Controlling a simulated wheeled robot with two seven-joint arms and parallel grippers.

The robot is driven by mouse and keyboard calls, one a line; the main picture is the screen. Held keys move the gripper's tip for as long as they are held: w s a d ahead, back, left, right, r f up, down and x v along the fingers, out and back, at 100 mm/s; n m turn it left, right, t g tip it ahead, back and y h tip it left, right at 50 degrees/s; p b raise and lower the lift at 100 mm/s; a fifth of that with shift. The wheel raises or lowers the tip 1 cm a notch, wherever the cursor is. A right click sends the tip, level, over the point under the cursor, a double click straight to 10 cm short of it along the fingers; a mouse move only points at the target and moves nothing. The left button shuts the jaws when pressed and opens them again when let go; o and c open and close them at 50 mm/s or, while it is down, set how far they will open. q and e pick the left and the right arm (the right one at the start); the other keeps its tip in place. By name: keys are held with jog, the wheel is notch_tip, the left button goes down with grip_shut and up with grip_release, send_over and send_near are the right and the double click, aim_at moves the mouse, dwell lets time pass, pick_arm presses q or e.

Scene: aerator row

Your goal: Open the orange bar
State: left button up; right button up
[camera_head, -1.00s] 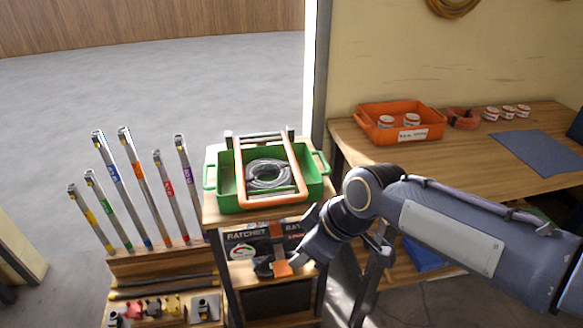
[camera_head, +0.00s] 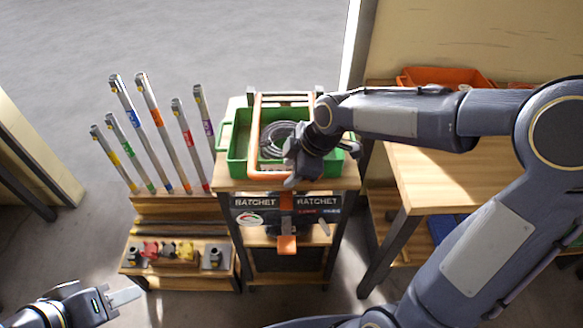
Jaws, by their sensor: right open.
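The orange bar (camera_head: 267,176) is a U-shaped frame lying across the top of a green tray (camera_head: 235,150). Its front crosspiece runs along the tray's near side, and its right part is hidden behind my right gripper. A grey coil (camera_head: 277,138) lies in the tray under the bar. My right gripper (camera_head: 292,182) is open at the bar's front right corner, reaching in from the right. I cannot tell whether it touches the bar. My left gripper (camera_head: 125,297) is low at the bottom left, far from the tray. Its finger opening is unclear.
The tray sits on a wooden stand (camera_head: 225,184) with an orange tab (camera_head: 287,244) on its front. A rack with several tagged upright rods (camera_head: 150,115) stands to the left. A wooden workbench (camera_head: 430,185) with an orange bin (camera_head: 445,76) is at the right.

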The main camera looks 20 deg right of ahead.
jog(key=shift+a+f, duration=0.1)
jog(key=shift+f, duration=0.2)
grip_shut()
jog(key=shift+r, duration=0.1)
